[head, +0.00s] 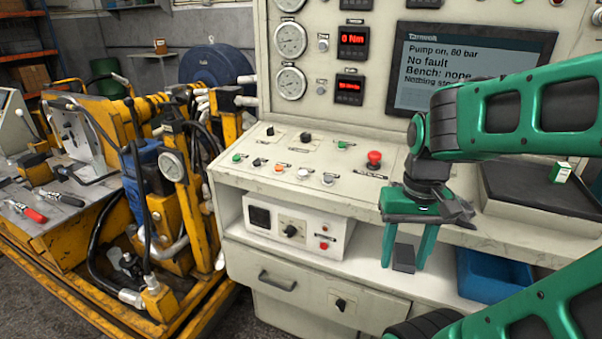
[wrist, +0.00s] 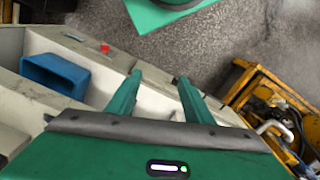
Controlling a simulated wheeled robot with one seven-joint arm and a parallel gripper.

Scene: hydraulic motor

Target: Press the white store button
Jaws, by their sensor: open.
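A red mushroom button (head: 374,159) stands on the panel near my arm. A screen (head: 470,68) reads "Pump on, 60 bar, No fault", partly hidden. A dark block (head: 404,258) shows between my fingers. A blue bin (head: 492,275) sits right; yellow machinery (head: 60,235) stands left.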

